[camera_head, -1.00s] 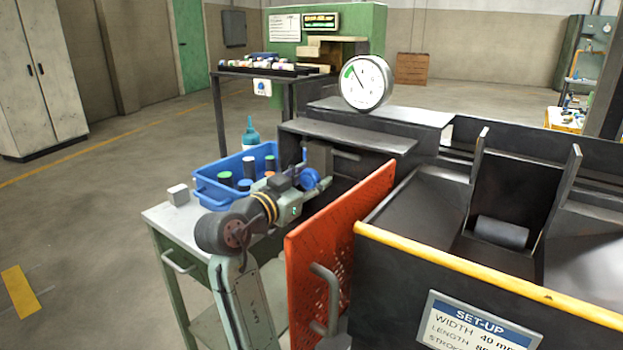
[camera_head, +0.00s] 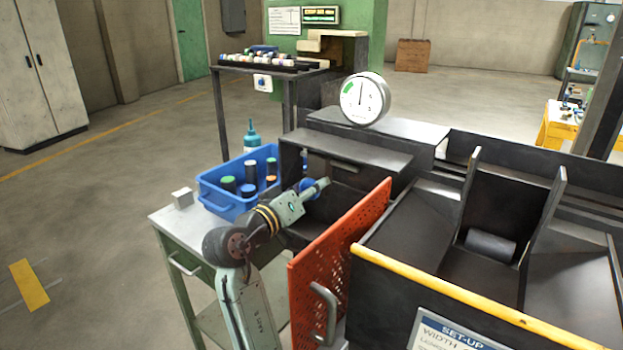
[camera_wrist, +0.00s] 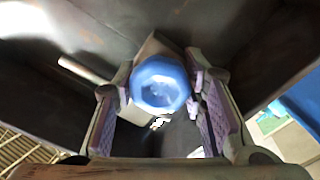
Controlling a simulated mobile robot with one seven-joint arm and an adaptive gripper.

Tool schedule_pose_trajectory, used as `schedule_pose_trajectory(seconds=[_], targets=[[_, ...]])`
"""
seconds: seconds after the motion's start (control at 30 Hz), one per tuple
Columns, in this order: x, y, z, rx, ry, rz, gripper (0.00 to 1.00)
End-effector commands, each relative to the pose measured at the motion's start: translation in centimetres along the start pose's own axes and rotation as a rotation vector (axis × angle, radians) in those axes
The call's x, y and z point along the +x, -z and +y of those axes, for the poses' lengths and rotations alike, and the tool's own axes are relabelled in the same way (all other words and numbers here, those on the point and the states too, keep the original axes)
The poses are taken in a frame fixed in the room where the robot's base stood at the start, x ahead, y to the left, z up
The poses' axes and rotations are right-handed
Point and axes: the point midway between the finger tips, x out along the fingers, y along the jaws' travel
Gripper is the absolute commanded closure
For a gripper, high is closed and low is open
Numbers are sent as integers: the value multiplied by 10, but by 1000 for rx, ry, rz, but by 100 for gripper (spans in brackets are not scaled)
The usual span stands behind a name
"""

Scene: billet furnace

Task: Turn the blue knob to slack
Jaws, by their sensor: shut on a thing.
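The blue knob (camera_wrist: 159,84) is faceted and sits between my two finger pads in the wrist view, on a small block inside the dark housing. In the head view the knob (camera_head: 308,187) shows as a small blue patch beside the end of my arm. My gripper (camera_wrist: 162,100) is shut on the knob, with the right purple pad close against its side. Contact at the left pad is hard to see. The round white gauge (camera_head: 364,99) above the housing has a green sector at its left, and its needle points roughly straight up.
An orange perforated door (camera_head: 335,262) stands open just right of my arm. A blue bin (camera_head: 222,205) with several coloured-top bottles stands on the cart (camera_head: 172,222) at left. A yellow-edged machine guard (camera_head: 480,302) fills the right front.

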Motion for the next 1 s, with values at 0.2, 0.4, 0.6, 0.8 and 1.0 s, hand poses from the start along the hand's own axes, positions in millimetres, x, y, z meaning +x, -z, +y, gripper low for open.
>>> schedule_pose_trajectory(seconds=[0.2,0.4,0.6,0.8,1.0], targets=[[0,4,3,-196,0,0,90],[0,4,2,-344,-1,1,90],[0,2,1,-448,0,2,90],[0,2,0,-502,0,3,90],[0,1,0,-521,-1,4,90]])
